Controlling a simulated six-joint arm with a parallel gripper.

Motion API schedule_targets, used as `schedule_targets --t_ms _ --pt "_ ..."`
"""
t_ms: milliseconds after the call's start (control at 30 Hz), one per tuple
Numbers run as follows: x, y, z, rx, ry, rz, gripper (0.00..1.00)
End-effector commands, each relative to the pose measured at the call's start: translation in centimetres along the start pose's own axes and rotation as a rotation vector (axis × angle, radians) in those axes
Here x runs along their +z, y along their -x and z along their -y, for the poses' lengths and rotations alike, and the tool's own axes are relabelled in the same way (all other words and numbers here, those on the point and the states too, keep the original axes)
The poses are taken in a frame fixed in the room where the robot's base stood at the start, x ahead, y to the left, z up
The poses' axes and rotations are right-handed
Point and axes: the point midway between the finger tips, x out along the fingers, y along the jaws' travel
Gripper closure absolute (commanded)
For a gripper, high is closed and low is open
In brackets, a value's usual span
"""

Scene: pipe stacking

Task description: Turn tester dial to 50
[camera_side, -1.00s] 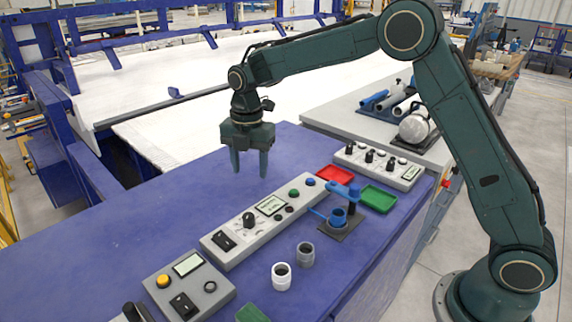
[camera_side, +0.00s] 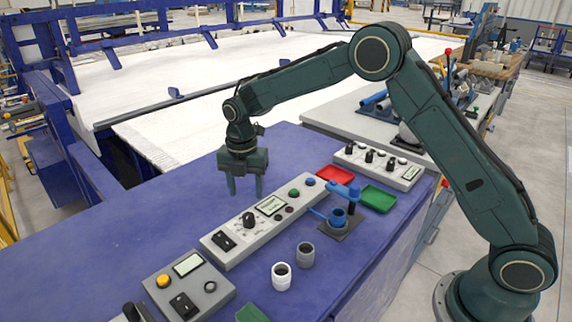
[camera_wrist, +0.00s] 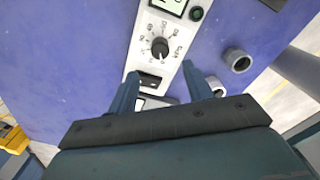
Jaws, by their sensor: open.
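The tester (camera_side: 270,222) is a long grey-white panel on the blue bench, with a small screen, a black rocker switch and coloured buttons. Its black dial (camera_side: 249,219) sits between the switch and the screen. In the wrist view the dial (camera_wrist: 159,47) shows with a ring of printed marks around it; the marks are too small to read surely. My gripper (camera_side: 246,192) is open and empty, fingers pointing down, above and behind the tester in the side view. In the wrist view the gripper (camera_wrist: 166,84) has its fingers apart, with the dial beyond them.
Two short pipe pieces, white (camera_side: 282,276) and grey (camera_side: 306,254), stand in front of the tester. A blue clamp fixture (camera_side: 340,213), red tray (camera_side: 335,174) and green tray (camera_side: 378,197) are to the right. Another control box (camera_side: 188,284) stands at lower left. The bench's left part is clear.

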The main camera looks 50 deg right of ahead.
Motion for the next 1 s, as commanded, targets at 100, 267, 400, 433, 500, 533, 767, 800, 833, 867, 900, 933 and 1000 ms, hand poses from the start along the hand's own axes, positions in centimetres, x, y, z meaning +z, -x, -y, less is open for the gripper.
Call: schedule_targets --t_ms 100,267,400,433,500,533,767,800,833,867,900,933,1000 --pt "0.0 -2.0 0.1 -0.004 0.0 -0.002 0.5" --pt "0.0 -4.4 0.1 -0.003 0.0 -0.001 0.5" --pt "0.0 -6.5 0.1 -0.003 0.0 -0.001 0.5" --pt "0.0 -6.8 0.1 -0.003 0.0 -0.001 0.5" --pt "0.0 -7.7 0.1 -0.004 0.0 -0.001 0.5" --pt "0.0 -7.9 0.1 -0.003 0.0 -0.001 0.5" --pt "0.0 -9.2 0.1 -0.002 0.0 0.0 0.5" --pt "0.0 -9.3 0.1 -0.001 0.0 0.0 0.5" --pt "0.0 -9.3 0.1 -0.001 0.0 0.0 0.5" --pt "0.0 -9.3 0.1 -0.001 0.0 0.0 0.5" --pt "0.0 -9.4 0.1 -0.001 0.0 0.0 0.5" --pt "0.0 -9.4 0.1 -0.001 0.0 0.0 0.5" --pt "0.0 -9.3 0.1 -0.001 0.0 0.0 0.5"
